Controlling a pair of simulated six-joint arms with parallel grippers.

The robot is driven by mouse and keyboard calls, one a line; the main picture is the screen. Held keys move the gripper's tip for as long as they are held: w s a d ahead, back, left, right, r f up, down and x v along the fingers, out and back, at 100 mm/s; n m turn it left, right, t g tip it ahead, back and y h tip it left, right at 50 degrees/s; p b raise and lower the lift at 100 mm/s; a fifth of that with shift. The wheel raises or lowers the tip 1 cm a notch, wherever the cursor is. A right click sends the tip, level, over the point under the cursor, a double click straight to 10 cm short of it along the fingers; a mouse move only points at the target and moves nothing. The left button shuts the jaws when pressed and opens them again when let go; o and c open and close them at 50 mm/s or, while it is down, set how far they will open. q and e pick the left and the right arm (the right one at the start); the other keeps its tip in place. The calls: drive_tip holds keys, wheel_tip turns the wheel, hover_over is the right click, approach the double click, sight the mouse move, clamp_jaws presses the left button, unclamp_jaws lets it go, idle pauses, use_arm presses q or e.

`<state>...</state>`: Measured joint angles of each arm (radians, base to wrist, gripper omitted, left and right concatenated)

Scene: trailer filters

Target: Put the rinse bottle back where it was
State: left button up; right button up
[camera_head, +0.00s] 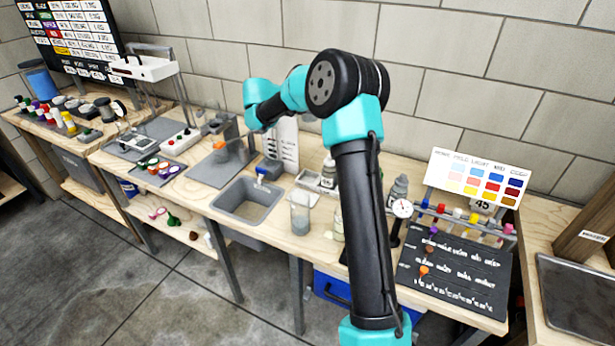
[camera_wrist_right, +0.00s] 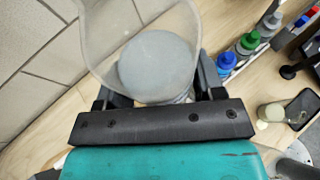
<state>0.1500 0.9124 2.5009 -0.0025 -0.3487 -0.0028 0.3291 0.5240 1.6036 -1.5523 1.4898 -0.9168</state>
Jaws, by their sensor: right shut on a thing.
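In the right wrist view my right gripper (camera_wrist_right: 160,88) is shut on a clear vessel (camera_wrist_right: 108,45). A round grey surface shows inside the vessel. I cannot tell from its shape whether it is the rinse bottle. In the head view my right arm crosses the middle of the bench, and I cannot make out its fingertips. A grey bottle (camera_head: 398,190) stands right of the arm. A pale bottle (camera_head: 328,172) stands just left of the arm by a small tray (camera_head: 307,179). My left gripper is not in view.
A clear beaker with grey contents (camera_head: 300,214) stands right of the grey sink (camera_head: 246,201). A dial gauge (camera_head: 402,208), a rack of coloured tubes (camera_head: 465,226) and a black mat (camera_head: 455,278) lie to the right. Blue-capped (camera_wrist_right: 227,62) and green-capped (camera_wrist_right: 249,41) bottles stand near the vessel.

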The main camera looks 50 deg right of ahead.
wheel_tip(320, 180, down, 23)
drive_tip(key=shift+r, duration=0.15)
idle(0.4)
drive_tip(key=shift+f, duration=2.1)
drive_tip(key=shift+f, duration=0.1)
drive_tip(key=o, duration=0.9)
drive_tip(key=shift+a, duration=0.25)
drive_tip(key=v, duration=1.1)
drive_tip(key=shift+w+a+r, duration=0.1)
drive_tip(key=shift+a+r, duration=0.15)
